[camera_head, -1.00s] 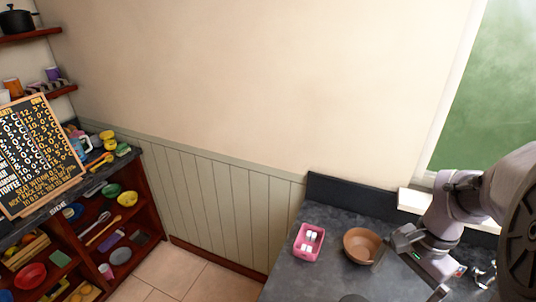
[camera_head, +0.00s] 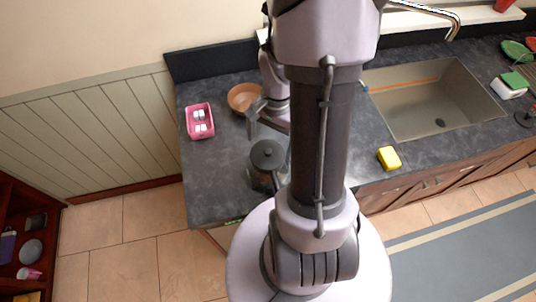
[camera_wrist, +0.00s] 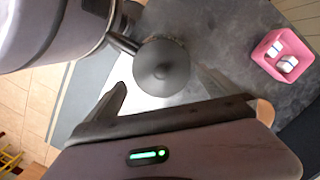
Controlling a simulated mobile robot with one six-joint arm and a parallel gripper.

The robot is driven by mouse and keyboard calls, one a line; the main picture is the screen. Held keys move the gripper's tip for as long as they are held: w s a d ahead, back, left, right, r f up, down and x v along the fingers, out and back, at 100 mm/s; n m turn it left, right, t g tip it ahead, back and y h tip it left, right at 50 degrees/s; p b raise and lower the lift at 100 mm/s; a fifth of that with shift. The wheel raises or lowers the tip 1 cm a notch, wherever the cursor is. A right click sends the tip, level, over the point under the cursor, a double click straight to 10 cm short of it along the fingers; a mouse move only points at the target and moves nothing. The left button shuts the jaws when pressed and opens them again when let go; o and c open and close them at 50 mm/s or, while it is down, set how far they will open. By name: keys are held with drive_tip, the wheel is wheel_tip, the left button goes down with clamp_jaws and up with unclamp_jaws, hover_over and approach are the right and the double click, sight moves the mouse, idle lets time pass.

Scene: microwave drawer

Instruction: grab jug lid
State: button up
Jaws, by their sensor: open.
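The jug lid (camera_head: 267,153) is dark grey and round with a small knob. It sits on top of a jug (camera_head: 264,180) on the counter, partly hidden by my arm in the head view. In the wrist view the lid (camera_wrist: 162,62) shows from above, with the jug's handle (camera_wrist: 122,42) to its upper left. My gripper (camera_head: 258,118) is above the counter, just behind the jug in the head view. In the wrist view its two fingers (camera_wrist: 165,90) are spread apart on either side of the lid's lower part. They hold nothing, and contact with the lid cannot be told.
A brown bowl (camera_head: 240,94) stands behind the jug. A pink tray (camera_head: 200,131) with small white items is to the left. The counter (camera_head: 215,178) is bare left of the jug.

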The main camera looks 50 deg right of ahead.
sight(268, 150)
drive_tip(key=f, duration=0.3)
drive_tip(key=shift+a, duration=0.35)
drive_tip(key=shift+c, duration=0.4)
drive_tip(key=c, duration=1)
drive_tip(key=shift+r, duration=0.1)
